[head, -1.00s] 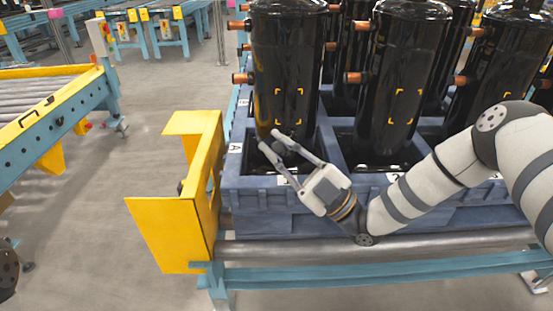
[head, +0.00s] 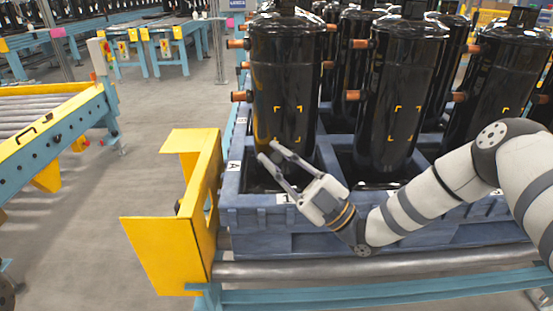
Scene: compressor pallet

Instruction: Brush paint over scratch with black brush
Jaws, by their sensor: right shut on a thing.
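A tall black compressor (head: 287,75) stands upright in the front left cell of the blue pallet (head: 250,217). Yellow corner marks (head: 299,108) frame a patch on its front. The scratch is too small to tell. My right gripper (head: 267,152) is in front of this compressor's lower part, just below and left of the marks. Its fingers are shut on the black brush, which barely shows against the black surface. I cannot tell whether the brush touches the compressor. My left gripper is out of view.
More black compressors, such as the one on the right (head: 405,75), stand close by, with copper stubs (head: 242,96) sticking out. A yellow guard (head: 165,250) stands left of the pallet, above the roller rail (head: 380,268).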

